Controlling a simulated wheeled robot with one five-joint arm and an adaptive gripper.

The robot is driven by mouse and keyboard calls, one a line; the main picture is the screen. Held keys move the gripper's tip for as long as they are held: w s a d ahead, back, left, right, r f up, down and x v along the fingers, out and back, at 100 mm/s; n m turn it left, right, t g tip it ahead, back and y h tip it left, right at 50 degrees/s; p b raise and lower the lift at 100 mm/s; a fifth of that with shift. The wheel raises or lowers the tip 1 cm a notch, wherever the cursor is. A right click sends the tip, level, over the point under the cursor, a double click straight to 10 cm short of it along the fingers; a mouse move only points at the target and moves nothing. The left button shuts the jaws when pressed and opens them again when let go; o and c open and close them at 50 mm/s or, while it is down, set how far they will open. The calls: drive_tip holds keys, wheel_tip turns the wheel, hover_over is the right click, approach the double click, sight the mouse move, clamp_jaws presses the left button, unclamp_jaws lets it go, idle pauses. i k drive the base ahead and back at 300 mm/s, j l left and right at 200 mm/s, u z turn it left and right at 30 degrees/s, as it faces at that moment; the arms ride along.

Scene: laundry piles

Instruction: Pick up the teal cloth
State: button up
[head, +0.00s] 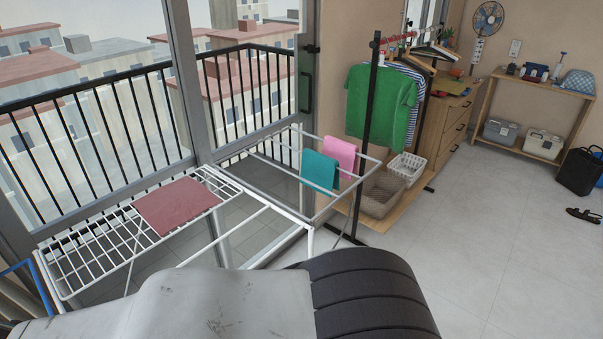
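The teal cloth (319,172) hangs folded over a rail at the far right end of the white drying rack (265,211). A pink cloth (341,157) hangs just behind it to the right. A dark red cloth (176,206) lies flat on the rack's near left wing. My gripper is not in view. A large part of my own body fills the bottom middle of the head view and hides the rack's lower front.
Glass doors and a balcony railing run along the left. The grey tiled floor (480,235) at right is mostly clear.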

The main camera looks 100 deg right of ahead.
sight(318, 168)
drive_tip(key=z, duration=3.45)
drive_tip(key=i+l+u, duration=0.1)
drive_tip(key=l+u, duration=0.4)
drive_tip(key=l, duration=0.15)
drive_tip(key=l+u, duration=0.45)
drive_tip(key=l, duration=0.25)
drive_tip(key=i+l+u, duration=0.1)
drive_tip(key=l+u, duration=0.35)
drive_tip(key=l, duration=0.15)
drive_tip(key=l+u, duration=0.4)
drive_tip(key=l, duration=0.2)
drive_tip(key=l+u, duration=0.45)
drive_tip(key=l, duration=0.15)
drive_tip(key=k+l+u, duration=0.2)
drive_tip(key=l+u, duration=0.25)
drive_tip(key=i+l+u, duration=0.1)
drive_tip(key=l+u, duration=0.8)
drive_tip(key=l, duration=0.2)
drive_tip(key=k+l+u, duration=0.1)
drive_tip(key=l+u, duration=0.3)
drive_tip(key=l, duration=0.2)
drive_tip(key=l+u, duration=0.3)
drive_tip(key=i+l, duration=0.05)
drive_tip(key=l, duration=0.05)
